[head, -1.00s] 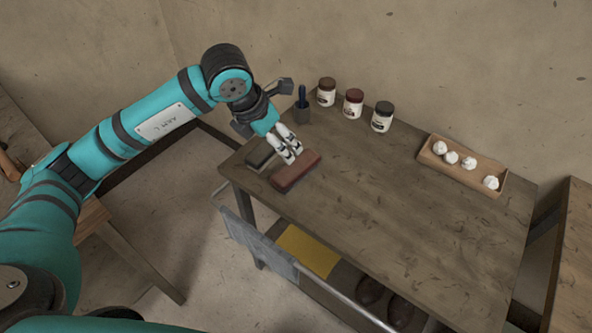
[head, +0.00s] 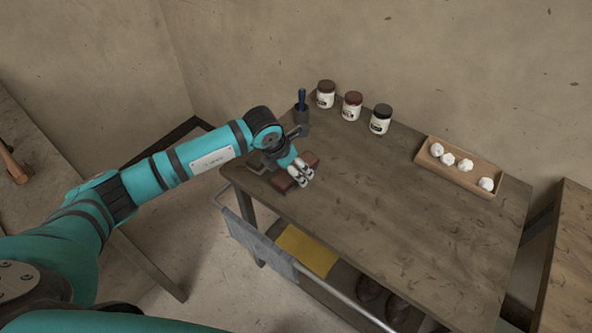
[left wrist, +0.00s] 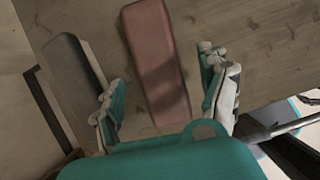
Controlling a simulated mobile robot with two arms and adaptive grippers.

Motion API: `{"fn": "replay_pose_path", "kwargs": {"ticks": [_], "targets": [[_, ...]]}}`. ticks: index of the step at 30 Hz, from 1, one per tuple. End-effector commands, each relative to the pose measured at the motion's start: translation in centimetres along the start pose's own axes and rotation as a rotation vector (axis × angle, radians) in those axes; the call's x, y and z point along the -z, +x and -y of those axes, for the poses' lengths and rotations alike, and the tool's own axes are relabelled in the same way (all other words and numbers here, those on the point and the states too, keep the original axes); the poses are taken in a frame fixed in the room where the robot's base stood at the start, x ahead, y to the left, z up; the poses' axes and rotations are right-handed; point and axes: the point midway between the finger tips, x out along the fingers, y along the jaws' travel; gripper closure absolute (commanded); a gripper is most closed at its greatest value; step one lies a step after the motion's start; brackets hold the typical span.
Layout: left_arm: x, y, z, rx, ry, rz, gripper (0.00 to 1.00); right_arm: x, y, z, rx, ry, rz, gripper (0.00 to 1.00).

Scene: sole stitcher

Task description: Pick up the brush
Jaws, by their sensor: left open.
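A long reddish-brown block (head: 282,184), which looks like a brush, lies on the near left corner of the table, partly hidden by my left gripper. In the left wrist view the reddish block (left wrist: 152,50) lies between the two spread fingers. A dark grey block (left wrist: 70,62) lies to its left there, partly behind the left finger. I cannot tell which block is the brush, and no bristles show. My left gripper (head: 301,175) is open over the reddish block and does not hold it. My right gripper is out of view.
A dark cup with a blue-handled tool (head: 302,112) stands behind the gripper. Several jars (head: 352,106) line the back edge. A wooden tray (head: 460,180) with white balls lies at the right. The middle of the table (head: 390,200) is clear. A yellow sheet (head: 307,250) lies on the lower shelf.

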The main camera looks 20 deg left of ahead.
Motion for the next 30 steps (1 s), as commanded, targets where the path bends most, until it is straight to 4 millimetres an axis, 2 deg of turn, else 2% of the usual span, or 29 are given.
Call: {"fn": "replay_pose_path", "kwargs": {"ticks": [3,6,13,27,30], "targets": [[0.0,1.6,0.0,0.001,0.000,-0.002,0.23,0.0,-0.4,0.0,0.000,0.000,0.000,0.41],[0.0,2.3,-0.1,0.000,-0.001,-0.001,0.23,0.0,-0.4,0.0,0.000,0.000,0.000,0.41],[0.0,2.5,-0.1,0.000,0.000,0.000,0.23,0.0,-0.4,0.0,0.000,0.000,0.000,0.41],[0.0,2.4,-0.1,0.000,0.000,0.000,0.83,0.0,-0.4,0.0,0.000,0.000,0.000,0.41],[-0.1,2.4,-0.1,0.000,0.000,0.001,0.86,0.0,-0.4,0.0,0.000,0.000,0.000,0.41]]}}
